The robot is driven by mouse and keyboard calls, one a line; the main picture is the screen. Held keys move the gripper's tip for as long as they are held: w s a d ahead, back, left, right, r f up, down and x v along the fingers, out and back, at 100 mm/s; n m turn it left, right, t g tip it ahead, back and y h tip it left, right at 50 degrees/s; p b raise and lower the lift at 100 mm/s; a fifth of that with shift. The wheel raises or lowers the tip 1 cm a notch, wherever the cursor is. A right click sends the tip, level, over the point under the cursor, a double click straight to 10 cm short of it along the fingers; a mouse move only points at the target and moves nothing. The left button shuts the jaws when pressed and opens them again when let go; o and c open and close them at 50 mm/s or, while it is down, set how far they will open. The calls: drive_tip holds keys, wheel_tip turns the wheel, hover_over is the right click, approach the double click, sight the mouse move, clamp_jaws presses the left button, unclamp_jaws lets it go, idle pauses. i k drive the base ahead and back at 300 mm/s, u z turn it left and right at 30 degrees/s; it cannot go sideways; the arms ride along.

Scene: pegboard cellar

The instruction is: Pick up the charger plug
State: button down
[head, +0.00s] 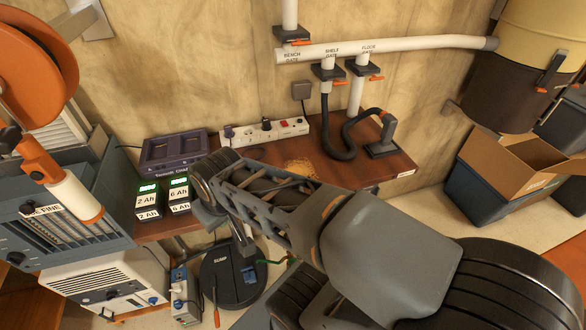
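A white power strip (250,137) lies at the back of the brown bench, against the wall. A dark plug (266,125) stands in its middle, and another dark plug (228,131) sits near its left end. I cannot tell which is the charger plug. The dark charger (175,151) lies to the left of the strip. My arm reaches in from the lower right, across the bench front. My gripper (243,241) seems to point down at the bench's front edge, apart from both plugs. Its fingers are too dark and partly hidden to read.
Two battery packs (147,200) stand at the bench's left front. A black hose (336,154) and its nozzle (384,138) stand at the right, near sawdust (301,166). A sump lid (222,282) and another plug strip (184,301) lie below.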

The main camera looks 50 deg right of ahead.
sight(228, 132)
drive_tip(key=u, duration=0.05)
drive_tip(key=k, duration=0.35)
drive_tip(key=z, duration=1.05)
drive_tip(key=i, duration=0.5)
drive_tip(key=z, duration=1)
drive_tip(key=k, duration=1)
drive_tip(key=u, duration=1.05)
drive_tip(key=i, duration=0.95)
drive_tip(key=z, duration=0.05)
